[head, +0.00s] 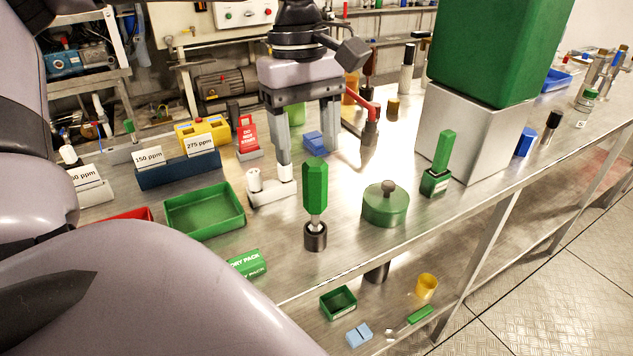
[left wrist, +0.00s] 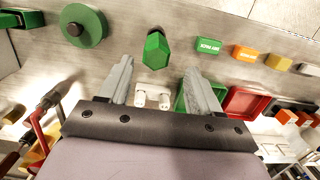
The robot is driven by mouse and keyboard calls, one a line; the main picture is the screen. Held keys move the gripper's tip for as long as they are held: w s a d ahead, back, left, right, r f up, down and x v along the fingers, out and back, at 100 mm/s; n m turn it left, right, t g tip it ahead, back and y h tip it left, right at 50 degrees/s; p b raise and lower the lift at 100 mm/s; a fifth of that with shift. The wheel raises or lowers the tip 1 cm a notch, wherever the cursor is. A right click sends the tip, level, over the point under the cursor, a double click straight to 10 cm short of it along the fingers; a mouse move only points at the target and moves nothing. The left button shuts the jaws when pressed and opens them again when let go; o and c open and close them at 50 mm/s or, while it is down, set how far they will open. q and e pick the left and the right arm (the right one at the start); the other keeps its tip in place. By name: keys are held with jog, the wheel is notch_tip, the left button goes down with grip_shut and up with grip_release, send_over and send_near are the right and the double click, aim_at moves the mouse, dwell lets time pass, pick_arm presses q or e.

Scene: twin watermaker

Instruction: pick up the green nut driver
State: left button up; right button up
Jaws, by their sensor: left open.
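The green nut driver (head: 316,187) stands upright, its faceted green handle at the top. Its metal shaft goes down into a short dark socket cup (head: 315,237) on the metal bench. My left gripper (head: 307,160) is open and empty, pointing down, close to the handle and slightly behind it. In the left wrist view the nut driver (left wrist: 156,50) shows end-on, just past the two fingertips (left wrist: 160,65) and between their lines. No finger clearly touches it. My right gripper is in neither view.
A round green lidded pot (head: 385,206) stands right of the nut driver. A green tray (head: 204,211) and a green DRY PACK box (head: 248,263) are to its left. A white fitting (head: 270,190) sits behind. A large green block on a grey box (head: 468,132) rises at right.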

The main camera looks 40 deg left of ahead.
aim_at(318, 212)
pick_arm(q)
jog(key=f, duration=0.2)
jog(key=d+f, duration=0.1)
jog(key=f, duration=0.4)
jog(key=shift+d+f, duration=0.1)
jog(key=shift+d, duration=0.15)
jog(key=shift+w, duration=0.1)
jog(key=shift+c, duration=0.3)
jog(key=c, duration=0.9)
